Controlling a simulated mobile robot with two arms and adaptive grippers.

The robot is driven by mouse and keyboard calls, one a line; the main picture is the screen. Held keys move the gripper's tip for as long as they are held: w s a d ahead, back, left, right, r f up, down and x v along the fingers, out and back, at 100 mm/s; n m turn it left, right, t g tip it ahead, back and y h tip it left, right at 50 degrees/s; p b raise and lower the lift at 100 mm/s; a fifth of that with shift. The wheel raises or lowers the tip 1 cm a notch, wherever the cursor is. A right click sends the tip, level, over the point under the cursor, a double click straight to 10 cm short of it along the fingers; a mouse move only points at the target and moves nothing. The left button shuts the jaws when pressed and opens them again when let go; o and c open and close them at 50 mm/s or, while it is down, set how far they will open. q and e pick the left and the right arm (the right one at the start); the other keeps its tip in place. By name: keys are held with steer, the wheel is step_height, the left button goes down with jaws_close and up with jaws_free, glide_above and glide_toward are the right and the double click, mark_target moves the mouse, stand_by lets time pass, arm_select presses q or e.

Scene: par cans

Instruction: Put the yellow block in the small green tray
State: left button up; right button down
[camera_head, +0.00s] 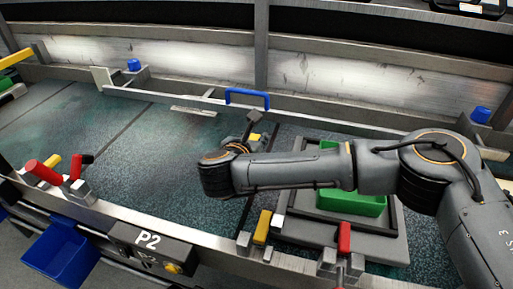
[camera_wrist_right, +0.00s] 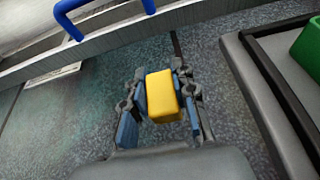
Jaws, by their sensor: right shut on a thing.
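The yellow block (camera_wrist_right: 162,97) is between the fingers of my right gripper (camera_wrist_right: 160,105) in the right wrist view, and the gripper is shut on it. In the head view only a small part of the yellow block (camera_head: 254,137) shows beyond my wrist, and the fingers of that gripper are mostly hidden behind it. The small green tray (camera_head: 350,203) stands to the right, partly hidden under my right arm. Its edge also shows at the right of the right wrist view (camera_wrist_right: 309,50). My left gripper is not in view.
The green tray stands on a grey raised platform (camera_head: 398,248) with a dark rim. A blue handle (camera_head: 247,93) stands at the back rail. Red and yellow clamps line the front edge, including a red one (camera_head: 344,237). The table's left part (camera_head: 120,150) is clear.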

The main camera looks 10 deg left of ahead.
steer(key=shift+w+f, duration=0.35)
steer(key=shift+f, duration=0.1)
step_height(320, 180, down, 3)
steer(key=shift+w+d+f, duration=0.1)
steer(key=shift+w+f, duration=0.05)
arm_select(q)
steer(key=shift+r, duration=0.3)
arm_select(e)
steer(key=shift+f+b, duration=0.15)
steer(key=shift+b, duration=0.2)
steer(key=c, duration=1.2)
jaws_free()
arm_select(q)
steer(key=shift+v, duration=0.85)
arm_select(e)
steer(key=shift+o, duration=0.6)
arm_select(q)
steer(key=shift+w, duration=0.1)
